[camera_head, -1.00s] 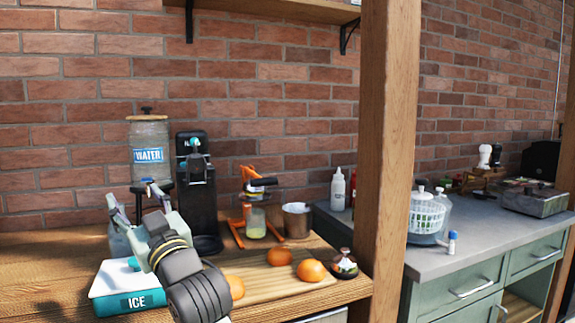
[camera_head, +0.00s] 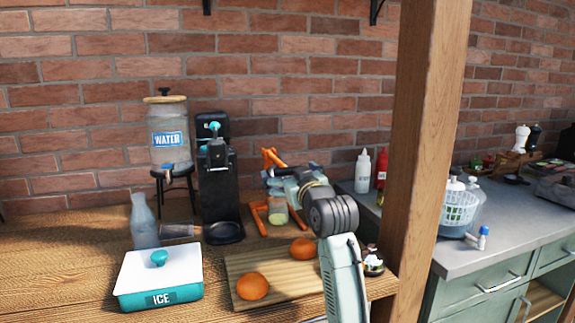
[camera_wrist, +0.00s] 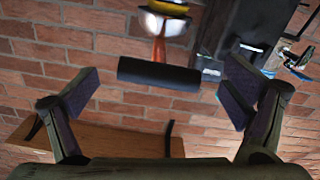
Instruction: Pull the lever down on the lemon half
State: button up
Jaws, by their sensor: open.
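The orange juice press (camera_head: 270,158) stands at the back of the wooden counter, partly hidden behind my arm. Its lever ends in a black cylindrical handle (camera_wrist: 158,74), lying crosswise in the upside-down wrist view. My gripper (camera_wrist: 160,92) is open, with one finger on each side of the handle in that view. No contact shows, and I cannot tell the gap in depth. In the head view my gripper (camera_head: 275,180) is at the press. A glass with pale yellow juice (camera_head: 278,212) stands under the press.
A tall black machine (camera_head: 218,185) stands close left of the press. A water dispenser (camera_head: 168,140), glass bottle (camera_head: 143,222) and ice box (camera_head: 160,278) are farther left. A board (camera_head: 268,272) with two oranges lies in front. A wooden post (camera_head: 430,120) rises at right.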

aim_at(278, 166)
jog(key=shift+x, duration=1.15)
jog(key=shift+c, duration=0.6)
jog(key=c, duration=1.5)
